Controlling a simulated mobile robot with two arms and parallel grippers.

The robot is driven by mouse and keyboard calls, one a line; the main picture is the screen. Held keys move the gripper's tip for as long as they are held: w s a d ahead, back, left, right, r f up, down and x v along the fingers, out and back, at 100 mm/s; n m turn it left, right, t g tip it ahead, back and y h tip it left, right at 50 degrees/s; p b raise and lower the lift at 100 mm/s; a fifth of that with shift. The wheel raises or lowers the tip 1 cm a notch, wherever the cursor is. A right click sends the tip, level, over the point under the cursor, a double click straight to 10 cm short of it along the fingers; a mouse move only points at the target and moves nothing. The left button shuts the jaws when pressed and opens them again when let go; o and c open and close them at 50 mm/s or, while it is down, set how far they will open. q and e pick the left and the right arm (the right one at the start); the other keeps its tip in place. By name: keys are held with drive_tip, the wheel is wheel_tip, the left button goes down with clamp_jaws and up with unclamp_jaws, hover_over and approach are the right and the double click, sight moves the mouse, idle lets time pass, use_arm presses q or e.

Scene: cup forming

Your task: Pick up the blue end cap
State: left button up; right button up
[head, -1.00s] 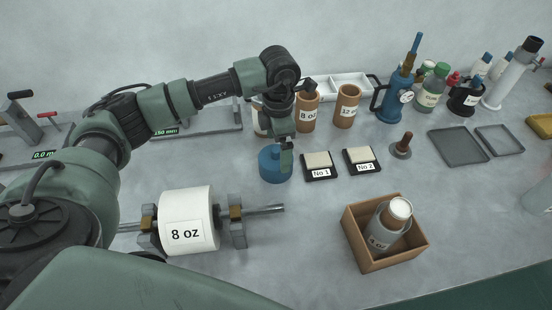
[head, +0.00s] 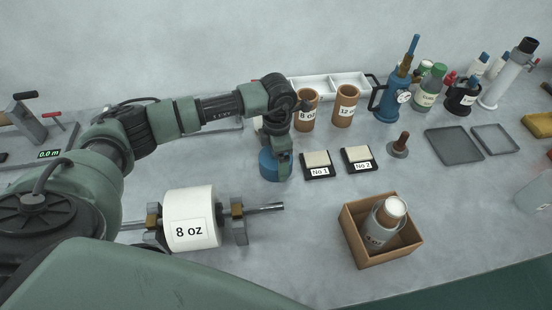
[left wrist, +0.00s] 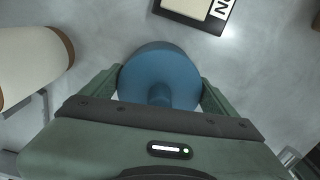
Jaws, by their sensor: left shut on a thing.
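The blue end cap (head: 268,166) is a short round piece with a stem, near the middle of the bench in the head view, left of the No 1 pad. It fills the space between the fingers in the left wrist view (left wrist: 158,70). My left gripper (head: 279,168) reaches down over it and is shut on it, one finger on each side in the left wrist view (left wrist: 160,92). The gripper hides part of the cap in the head view. I cannot tell whether the cap still touches the bench. My right gripper is not in view.
A white 8 oz roll (head: 190,217) on a metal stand is close at left. Pads No 1 (head: 318,160) and No 2 (head: 357,156) lie right of the cap. A wooden box (head: 352,240) holds a bottle. Brown cups stand behind. The bench between roll and box is clear.

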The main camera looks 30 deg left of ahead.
use_arm(q)
drive_tip(key=shift+r, duration=0.15)
wheel_tip(320, 180, up, 20)
drive_tip(key=b, duration=0.4)
idle(0.5)
